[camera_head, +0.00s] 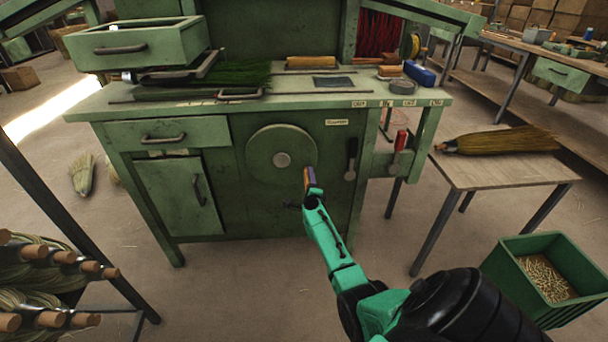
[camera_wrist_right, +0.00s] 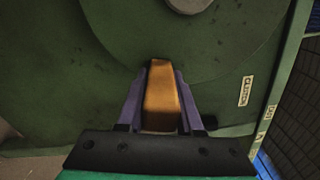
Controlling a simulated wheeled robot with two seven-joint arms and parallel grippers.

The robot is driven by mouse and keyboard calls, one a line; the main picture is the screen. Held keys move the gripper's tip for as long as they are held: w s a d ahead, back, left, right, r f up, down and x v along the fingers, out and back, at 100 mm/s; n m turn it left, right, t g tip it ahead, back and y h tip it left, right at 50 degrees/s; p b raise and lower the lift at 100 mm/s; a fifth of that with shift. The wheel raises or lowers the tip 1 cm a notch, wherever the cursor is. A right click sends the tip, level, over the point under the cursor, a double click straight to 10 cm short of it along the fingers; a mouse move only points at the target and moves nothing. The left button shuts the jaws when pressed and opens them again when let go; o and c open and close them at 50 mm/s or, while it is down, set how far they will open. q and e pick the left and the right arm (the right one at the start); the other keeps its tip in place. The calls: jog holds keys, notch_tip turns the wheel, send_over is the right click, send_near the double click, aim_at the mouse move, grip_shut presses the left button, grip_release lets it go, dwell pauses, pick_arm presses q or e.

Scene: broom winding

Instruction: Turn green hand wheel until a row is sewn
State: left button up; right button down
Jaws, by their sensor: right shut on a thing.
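The green hand wheel (camera_head: 268,150) is a round disc with a pale hub on the front of the green workbench. It also fills the upper part of the right wrist view (camera_wrist_right: 215,50). My right gripper (camera_head: 309,178) is at the wheel's lower right rim. In the right wrist view its purple fingers are shut on an orange-brown handle (camera_wrist_right: 161,95) that stands out from the wheel. Dark green broom bristles (camera_head: 240,74) lie on the bench top beside a metal clamp. My left gripper does not show.
A side table (camera_head: 490,175) with a straw broom (camera_head: 500,140) stands at right. A green bin (camera_head: 515,285) holds small pieces near my right arm. Levers (camera_head: 351,160) hang right of the wheel. A rack of broom handles (camera_head: 65,257) is at lower left.

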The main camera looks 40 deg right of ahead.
jog(key=shift+s+d+r+n+p, duration=0.1)
jog(key=shift+d+r+n+p, duration=0.05)
jog(key=shift+r+n+p, duration=0.35)
jog(key=shift+s+d+r+n+p, duration=0.1)
jog(key=shift+r+n+p, duration=0.3)
jog(key=shift+r, duration=0.15)
jog(key=shift+s+d+r+n+p, duration=0.1)
jog(key=shift+r+n+p, duration=0.2)
jog(key=shift+n+p, duration=0.1)
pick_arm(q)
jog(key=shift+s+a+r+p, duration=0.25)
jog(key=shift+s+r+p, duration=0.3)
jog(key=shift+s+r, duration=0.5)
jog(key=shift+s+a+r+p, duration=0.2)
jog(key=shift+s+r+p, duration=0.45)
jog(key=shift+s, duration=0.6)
pick_arm(e)
jog(key=shift+d+r+n, duration=0.1)
jog(key=shift+r+n, duration=0.65)
jog(key=shift+n, duration=0.35)
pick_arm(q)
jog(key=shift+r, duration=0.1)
pick_arm(e)
jog(key=c, duration=0.6)
grip_release()
jog(key=shift+o, duration=0.2)
jog(key=shift+s, duration=0.1)
